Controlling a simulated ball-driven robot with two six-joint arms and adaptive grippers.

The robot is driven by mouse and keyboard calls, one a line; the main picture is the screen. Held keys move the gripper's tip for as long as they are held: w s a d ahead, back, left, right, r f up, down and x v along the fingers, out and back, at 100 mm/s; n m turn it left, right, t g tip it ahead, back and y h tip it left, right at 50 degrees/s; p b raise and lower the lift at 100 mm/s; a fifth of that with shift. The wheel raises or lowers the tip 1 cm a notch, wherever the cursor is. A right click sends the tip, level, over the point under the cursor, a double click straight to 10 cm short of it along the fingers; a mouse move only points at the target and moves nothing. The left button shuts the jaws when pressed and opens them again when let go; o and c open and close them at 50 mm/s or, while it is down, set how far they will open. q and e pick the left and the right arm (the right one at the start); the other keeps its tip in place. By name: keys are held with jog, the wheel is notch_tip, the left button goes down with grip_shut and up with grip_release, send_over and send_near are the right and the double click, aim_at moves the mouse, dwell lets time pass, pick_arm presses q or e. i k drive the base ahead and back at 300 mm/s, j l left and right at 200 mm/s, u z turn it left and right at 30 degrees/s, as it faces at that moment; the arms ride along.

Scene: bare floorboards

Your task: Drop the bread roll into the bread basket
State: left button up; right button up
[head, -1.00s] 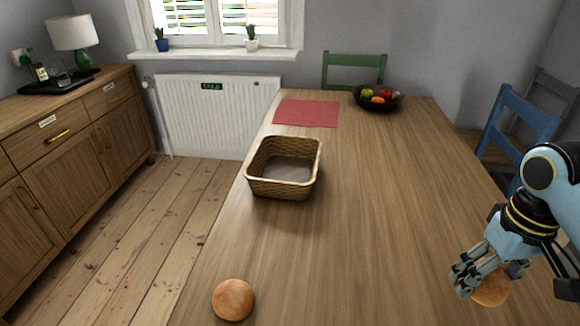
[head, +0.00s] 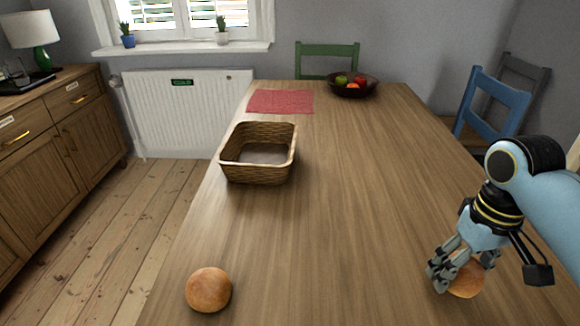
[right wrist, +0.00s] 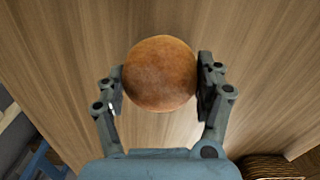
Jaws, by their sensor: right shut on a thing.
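My right gripper (head: 456,273) is at the right side of the table, shut on a round brown bread roll (head: 467,279). In the right wrist view the roll (right wrist: 160,73) sits between the two fingers (right wrist: 161,85). A second bread roll (head: 208,290) lies on the table near the front left, apart from the gripper. The wicker bread basket (head: 257,176) stands at the table's left edge, beyond and to the left of the gripper. Its visible inside looks empty. A corner of the basket (right wrist: 268,168) also shows in the right wrist view. My left gripper is not in view.
The wooden table (head: 350,190) is clear between gripper and basket. A red placemat (head: 280,101) and a fruit bowl (head: 352,90) lie at the far end. A green chair (head: 327,47) and a blue chair (head: 490,105) stand around the table.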

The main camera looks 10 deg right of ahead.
aim_at(271, 161)
jog(key=k+j+u, duration=0.15)
jog(key=k+u, duration=0.2)
jog(key=k, duration=0.3)
jog(key=j+u, duration=0.1)
jog(key=u, duration=0.7)
jog(key=i+j+u, duration=0.1)
jog(key=u, duration=0.3)
jog(key=i+u, duration=0.1)
jog(key=u, duration=0.7)
jog(key=i+z, duration=0.2)
jog(key=i, duration=0.35)
jog(key=i+j+z, duration=0.2)
jog(key=i, duration=0.3)
jog(key=i+j+z, duration=0.2)
jog(key=i, duration=0.35)
jog(key=i+l+z, duration=0.25)
jog(key=z, duration=0.2)
jog(key=i+l+z, duration=0.1)
jog(key=i+z, duration=1)
jog(key=z, duration=0.2)
jog(key=i+z, duration=0.25)
jog(key=z, duration=0.2)
jog(key=i+j+z, duration=0.15)
jog(key=z, duration=0.35)
jog(key=i+j+z, duration=0.25)
jog(key=z, duration=0.2)
jog(key=i+j, duration=0.05)
jog(key=i, duration=0.05)
